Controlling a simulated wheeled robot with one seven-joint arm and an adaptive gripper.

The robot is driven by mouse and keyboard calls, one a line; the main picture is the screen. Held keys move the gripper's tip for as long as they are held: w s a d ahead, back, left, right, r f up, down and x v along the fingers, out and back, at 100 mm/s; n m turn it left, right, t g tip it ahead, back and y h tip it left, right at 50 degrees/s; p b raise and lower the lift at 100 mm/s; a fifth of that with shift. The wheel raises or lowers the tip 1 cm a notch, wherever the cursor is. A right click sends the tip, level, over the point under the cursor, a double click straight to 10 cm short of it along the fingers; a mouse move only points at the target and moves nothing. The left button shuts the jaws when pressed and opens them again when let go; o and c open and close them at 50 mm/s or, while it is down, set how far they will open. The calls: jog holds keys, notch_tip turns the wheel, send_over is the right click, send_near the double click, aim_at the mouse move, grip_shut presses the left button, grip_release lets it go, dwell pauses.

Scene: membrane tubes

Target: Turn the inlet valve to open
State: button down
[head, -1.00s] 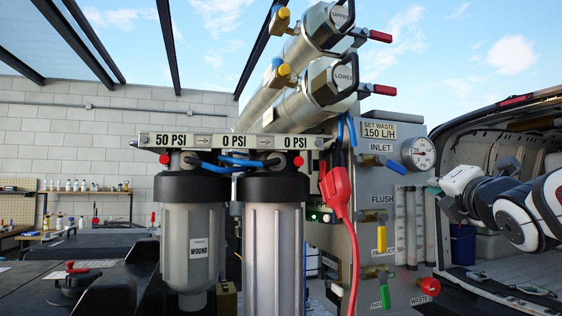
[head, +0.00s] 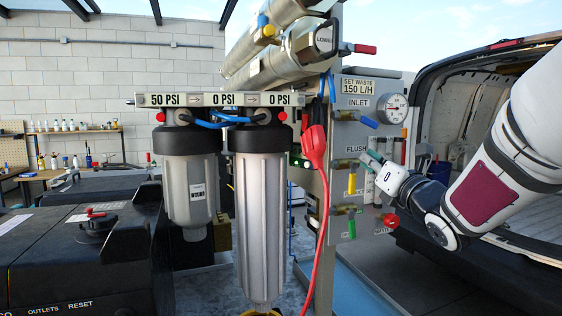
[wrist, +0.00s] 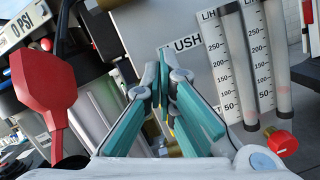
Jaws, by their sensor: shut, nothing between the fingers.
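The inlet valve has a blue handle (head: 369,122) below the INLET label, high on the grey panel (head: 380,88) in the head view. The handle points to the right and slightly down. My gripper (head: 369,157) is in front of the panel, lower than the inlet handle and beside the FLUSH label. In the wrist view its teal fingers (wrist: 165,88) are together and empty, pointing at the panel close to the FLUSH label (wrist: 186,43). The inlet valve does not show clearly in the wrist view. I cannot tell whether the fingers touch anything.
A yellow flush handle (head: 352,183), a green handle (head: 351,228) and a red waste knob (head: 390,220) are on the panel. A round gauge (head: 393,108) is right of the inlet. A red clamp (head: 314,146) with cable hangs left. Flow tubes (wrist: 235,66) stand right of my fingers.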

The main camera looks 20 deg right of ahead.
aim_at(365, 120)
jog(key=shift+w+d+r+p, duration=0.3)
jog(key=shift+w+r+p, duration=0.15)
jog(key=shift+r, duration=0.3)
jog(key=shift+w+d+r+p, duration=0.25)
jog(key=shift+w+r+p, duration=0.2)
jog(key=shift+r, duration=0.25)
jog(key=shift+w+d+r+p, duration=0.35)
jog(key=shift+w+r, duration=0.15)
jog(key=shift+r, duration=0.25)
jog(key=n+b, duration=0.2)
jog(key=d+r+n+y+b, duration=0.1)
jog(key=n+b, duration=0.1)
jog(key=b, duration=0.1)
jog(key=d+n+b, duration=0.1)
jog(key=n+b, duration=0.1)
jog(key=shift+r+y, duration=0.25)
jog(key=shift+y, duration=0.15)
